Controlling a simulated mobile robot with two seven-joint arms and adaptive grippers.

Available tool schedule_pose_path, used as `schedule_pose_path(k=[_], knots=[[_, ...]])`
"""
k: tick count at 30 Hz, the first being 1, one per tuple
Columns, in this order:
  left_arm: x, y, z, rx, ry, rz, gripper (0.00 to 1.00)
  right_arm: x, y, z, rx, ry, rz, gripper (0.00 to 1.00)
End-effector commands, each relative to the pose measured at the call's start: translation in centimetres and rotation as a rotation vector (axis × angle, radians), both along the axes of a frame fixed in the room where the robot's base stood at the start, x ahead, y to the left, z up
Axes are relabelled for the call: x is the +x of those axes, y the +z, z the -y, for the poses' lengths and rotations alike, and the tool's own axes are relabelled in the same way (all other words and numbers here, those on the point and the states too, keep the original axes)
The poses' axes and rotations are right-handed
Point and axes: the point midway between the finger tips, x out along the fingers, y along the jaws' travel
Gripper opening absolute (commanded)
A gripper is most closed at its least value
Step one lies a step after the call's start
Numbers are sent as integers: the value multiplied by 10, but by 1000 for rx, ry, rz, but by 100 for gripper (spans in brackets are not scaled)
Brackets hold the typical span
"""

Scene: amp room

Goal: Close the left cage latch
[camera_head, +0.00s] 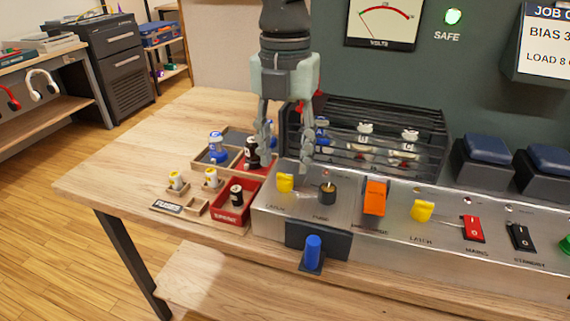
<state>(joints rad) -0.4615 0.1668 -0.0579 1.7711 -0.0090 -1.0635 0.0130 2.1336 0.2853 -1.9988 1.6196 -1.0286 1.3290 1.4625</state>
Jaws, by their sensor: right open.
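A black barred cage (385,118) stands on the table behind a silver control panel (345,222), with several tubes inside it. A yellow latch-like knob (285,183) sits on the panel at the cage's front left. A second yellow one (422,210) sits further right, with a small label below it. My right gripper (287,158) points down from above, its fingers apart and nothing seen between them. Its tips are just above and behind the left yellow knob in the picture, in front of the cage's left end. Contact cannot be told. My left gripper is out of view.
A red tray (233,214) and a wooden sorting tray (200,160) with tubes lie left of the panel. An orange switch (375,196), a black knob (327,193) and a blue-handled lever (313,250) are close by. The table's left part (120,165) is clear.

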Motion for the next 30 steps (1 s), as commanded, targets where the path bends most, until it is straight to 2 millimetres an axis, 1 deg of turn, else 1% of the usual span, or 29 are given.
schedule_pose_path(k=[1,3,7,11,17,20,28,30], knots=[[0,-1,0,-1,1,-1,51,-1,-9,0,-2,1,-3,45],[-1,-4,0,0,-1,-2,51,-1,-19,0,-1,0,-3,45],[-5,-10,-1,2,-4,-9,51,0,-31,0,-1,0,-1,45],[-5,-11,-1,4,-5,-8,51,0,-37,0,-1,0,0,45],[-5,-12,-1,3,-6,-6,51,0,-37,0,-1,0,0,45],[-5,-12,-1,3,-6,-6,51,0,-37,0,0,-1,0,35],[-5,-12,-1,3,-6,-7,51,0,-37,0,0,-1,0,1],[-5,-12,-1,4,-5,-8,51,0,-37,0,0,-1,0,0]])
